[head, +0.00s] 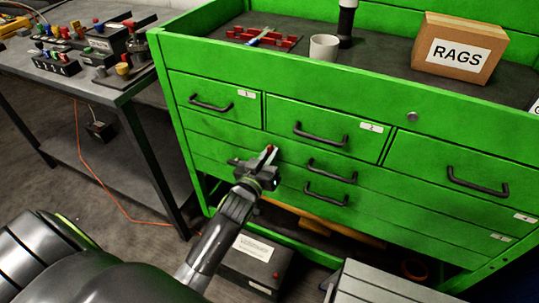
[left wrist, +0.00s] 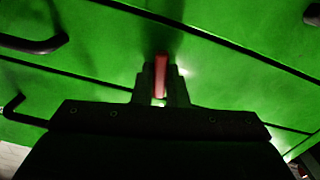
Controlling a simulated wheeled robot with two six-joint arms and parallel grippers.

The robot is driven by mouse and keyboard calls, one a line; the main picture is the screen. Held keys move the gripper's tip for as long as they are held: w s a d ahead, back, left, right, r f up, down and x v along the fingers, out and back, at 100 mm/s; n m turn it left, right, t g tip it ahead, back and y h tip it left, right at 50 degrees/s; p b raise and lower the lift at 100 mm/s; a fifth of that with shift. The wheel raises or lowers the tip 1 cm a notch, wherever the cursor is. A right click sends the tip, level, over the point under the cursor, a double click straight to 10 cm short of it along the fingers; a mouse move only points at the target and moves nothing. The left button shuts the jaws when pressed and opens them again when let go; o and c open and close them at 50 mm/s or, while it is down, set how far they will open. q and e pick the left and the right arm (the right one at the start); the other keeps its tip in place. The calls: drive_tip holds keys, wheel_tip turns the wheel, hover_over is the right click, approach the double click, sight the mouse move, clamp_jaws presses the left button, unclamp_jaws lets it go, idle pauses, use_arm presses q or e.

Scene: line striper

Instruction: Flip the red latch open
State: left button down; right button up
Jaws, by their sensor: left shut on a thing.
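A small red piece, which looks like the red latch (head: 269,148), shows at the tips of my left gripper (head: 262,165) in the head view. In the left wrist view the red latch (left wrist: 160,75) stands upright between the two dark fingers of my left gripper (left wrist: 161,88). The left gripper is shut on it, in front of the green cabinet's drawer fronts (head: 222,140). The fingers hide its sides, and I cannot tell how it joins the cabinet. My right gripper is not in view.
Dark drawer handles (head: 332,172) stick out close to the right of the gripper. A grey workbench (head: 110,82) stands at left. A black box (head: 257,262) sits below.

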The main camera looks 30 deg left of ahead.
use_arm(q)
drive_tip(key=m+p, duration=0.1)
drive_tip(key=m, duration=0.1)
drive_tip(key=shift+m, duration=0.4)
drive_tip(key=c, duration=1.4)
unclamp_jaws()
drive_tip(key=shift+c, duration=0.2)
